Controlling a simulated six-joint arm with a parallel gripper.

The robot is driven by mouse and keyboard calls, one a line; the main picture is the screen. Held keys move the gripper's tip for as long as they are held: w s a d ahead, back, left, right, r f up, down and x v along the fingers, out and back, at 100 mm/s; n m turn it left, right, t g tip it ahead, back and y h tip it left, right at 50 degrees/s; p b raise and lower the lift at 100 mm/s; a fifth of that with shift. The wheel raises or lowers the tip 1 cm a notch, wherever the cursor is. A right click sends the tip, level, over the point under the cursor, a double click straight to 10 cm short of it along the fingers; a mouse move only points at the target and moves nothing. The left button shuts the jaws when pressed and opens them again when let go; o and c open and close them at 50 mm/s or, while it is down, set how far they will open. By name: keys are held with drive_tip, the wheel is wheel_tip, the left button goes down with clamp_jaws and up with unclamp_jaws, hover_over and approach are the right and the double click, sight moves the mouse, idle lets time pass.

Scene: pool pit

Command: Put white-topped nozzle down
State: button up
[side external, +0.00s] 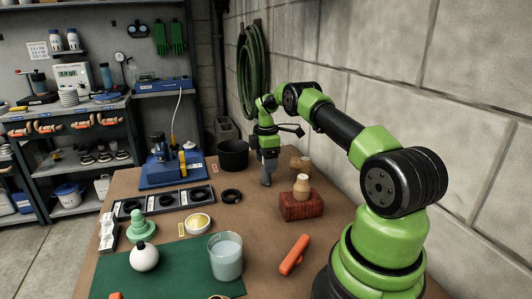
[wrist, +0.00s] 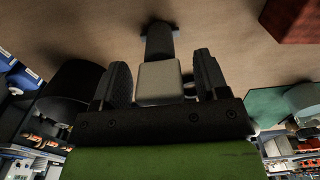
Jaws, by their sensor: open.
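The white-topped nozzle shows in the wrist view, with its pale square top (wrist: 160,84) between my gripper's fingers and its dark grey body beyond. My gripper (wrist: 162,78) is open, and a gap shows on each side of the pale top. In the side view my gripper (side external: 268,156) points down over the back of the table. The nozzle's grey lower part (side external: 266,180) shows just under it, seemingly standing on the brown tabletop. Its top is hidden there by the fingers.
A red brick block (side external: 301,206) with a wooden piece on it stands to the right. A black pot (side external: 233,154) and a blue machine (side external: 171,166) are to the left. A black ring (side external: 231,195) lies nearby. A glass beaker (side external: 226,258) stands on the green mat.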

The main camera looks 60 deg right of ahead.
wheel_tip(320, 180, up, 11)
drive_tip(key=shift+f, duration=0.1)
drive_tip(key=shift+a+r, duration=0.1)
drive_tip(key=shift+r, duration=0.6)
drive_tip(key=s+a+r+m+t, duration=0.2)
drive_tip(key=a+r+m+t, duration=0.3)
drive_tip(key=a+r, duration=1.3)
drive_tip(key=s+a+f+m+t+y, duration=0.1)
drive_tip(key=s+a+f+m, duration=0.1)
drive_tip(key=s+a+m, duration=0.2)
drive_tip(key=s+a+f+m+t+y, duration=0.1)
drive_tip(key=s+a+f+m, duration=0.2)
drive_tip(key=s+a, duration=0.8)
drive_tip(key=shift+s+m, duration=0.5)
drive_tip(key=shift+s, duration=0.35)
